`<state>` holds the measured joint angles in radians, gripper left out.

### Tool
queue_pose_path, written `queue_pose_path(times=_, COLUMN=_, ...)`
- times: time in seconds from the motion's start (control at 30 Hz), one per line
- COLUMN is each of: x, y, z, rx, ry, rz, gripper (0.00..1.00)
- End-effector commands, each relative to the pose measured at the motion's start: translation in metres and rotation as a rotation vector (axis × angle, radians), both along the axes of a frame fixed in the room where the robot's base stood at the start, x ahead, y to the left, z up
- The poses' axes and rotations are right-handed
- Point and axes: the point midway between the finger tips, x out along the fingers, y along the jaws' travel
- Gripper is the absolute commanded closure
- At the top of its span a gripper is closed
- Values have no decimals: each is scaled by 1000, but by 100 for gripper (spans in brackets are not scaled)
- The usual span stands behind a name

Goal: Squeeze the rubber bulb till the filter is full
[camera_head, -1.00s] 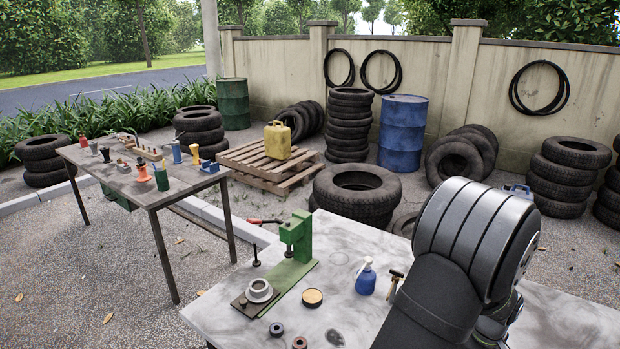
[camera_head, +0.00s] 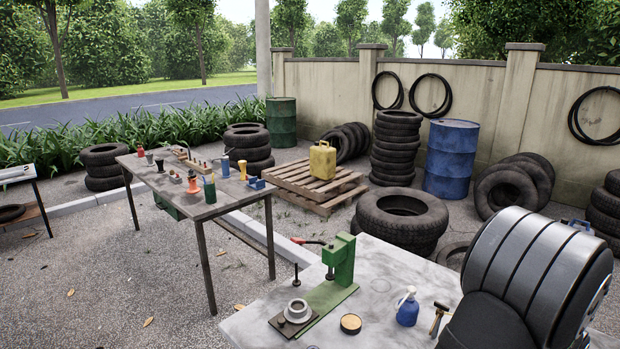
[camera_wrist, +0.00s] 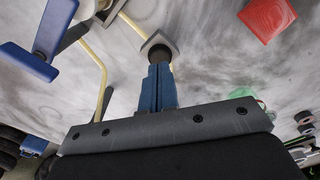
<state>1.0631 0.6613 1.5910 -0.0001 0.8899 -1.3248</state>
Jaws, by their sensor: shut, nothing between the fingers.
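In the wrist view my gripper (camera_wrist: 160,72) has its two blue fingers together, with nothing held. Straight beyond the fingertips is a dark round piece (camera_wrist: 160,53) in a square grey fitting (camera_wrist: 157,40). It may be the rubber bulb, but I cannot tell, nor whether the fingertips touch it. Pale yellow tubes (camera_wrist: 97,62) run beside it. I cannot make out the filter for certain in either view. In the head view my dark arm covers the right of the near table, and the gripper is not visible.
The wrist view shows a blue bracket-like part (camera_wrist: 28,60) at left and a red block (camera_wrist: 267,18) at top right. In the head view a green press (camera_head: 338,262), a blue bottle (camera_head: 407,308) and a hammer (camera_head: 438,318) stand on the near grey table (camera_head: 375,275).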

Motion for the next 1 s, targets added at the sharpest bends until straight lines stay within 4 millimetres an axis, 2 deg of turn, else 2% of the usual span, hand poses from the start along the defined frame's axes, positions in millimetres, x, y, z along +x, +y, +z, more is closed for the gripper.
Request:
queue_pose_path(times=0.53, x=0, y=0, z=47, rx=-1, ry=0, rz=0, gripper=100)
queue_pose_path(times=0.87, x=0, y=0, z=50, rx=-1, ry=0, rz=0, gripper=100)
queue_pose_path(times=1.0, x=0, y=0, z=45, rx=2, ry=1, rz=0, gripper=100)
